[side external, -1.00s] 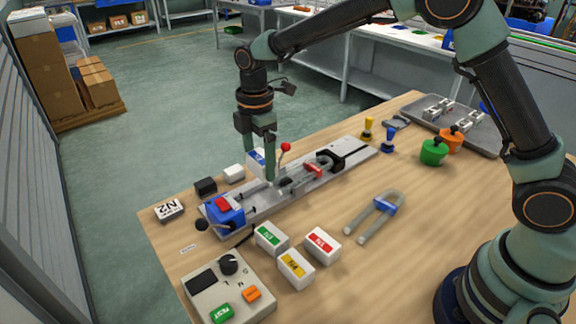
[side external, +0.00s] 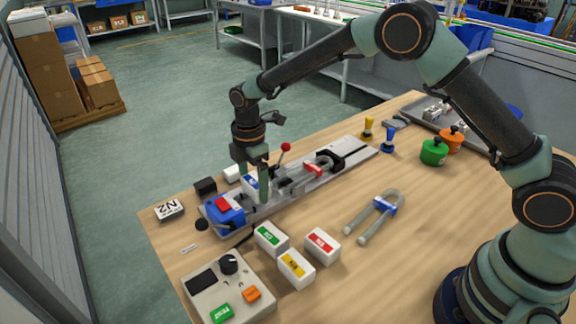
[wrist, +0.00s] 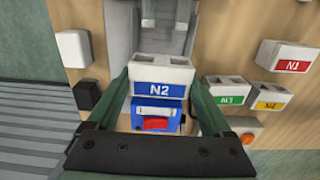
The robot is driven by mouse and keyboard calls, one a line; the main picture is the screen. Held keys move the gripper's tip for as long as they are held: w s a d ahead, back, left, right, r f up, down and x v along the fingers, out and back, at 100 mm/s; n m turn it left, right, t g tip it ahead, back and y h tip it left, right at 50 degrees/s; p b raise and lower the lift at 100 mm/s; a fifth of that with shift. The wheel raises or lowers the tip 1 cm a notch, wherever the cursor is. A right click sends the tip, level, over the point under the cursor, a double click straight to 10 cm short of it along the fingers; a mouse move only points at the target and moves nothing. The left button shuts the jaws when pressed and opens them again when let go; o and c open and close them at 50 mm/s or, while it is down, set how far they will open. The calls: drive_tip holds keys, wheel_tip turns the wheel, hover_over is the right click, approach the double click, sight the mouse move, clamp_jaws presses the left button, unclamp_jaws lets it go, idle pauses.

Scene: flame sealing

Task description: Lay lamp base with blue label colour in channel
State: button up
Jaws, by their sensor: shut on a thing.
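My gripper (side external: 255,186) is shut on the lamp base with the blue label (side external: 250,184), a white block. In the wrist view the blue "N2" label (wrist: 160,89) faces the camera and two openings show on its top. My fingers (wrist: 162,98) stand on either side of it. The lamp base is over the grey channel (side external: 278,200) of the long metal fixture, close to the blue end block with a red top (side external: 224,208). I cannot tell whether it touches the channel floor.
Lamp bases with green (side external: 271,238), yellow (side external: 296,268) and red (side external: 322,244) labels stand in front of the fixture. A U-shaped tube with a blue band (side external: 384,205) lies to the right. A red-handled lever (side external: 285,148) rises behind. A control box (side external: 228,287) is at front left.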

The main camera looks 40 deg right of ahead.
drive_tip(key=shift+f, duration=1.7)
drive_tip(key=shift+s, duration=0.1)
drive_tip(key=o, duration=1.2)
drive_tip(key=shift+c, duration=0.2)
wheel_tip(320, 180, up, 12)
drive_tip(key=shift+r, duration=0.55)
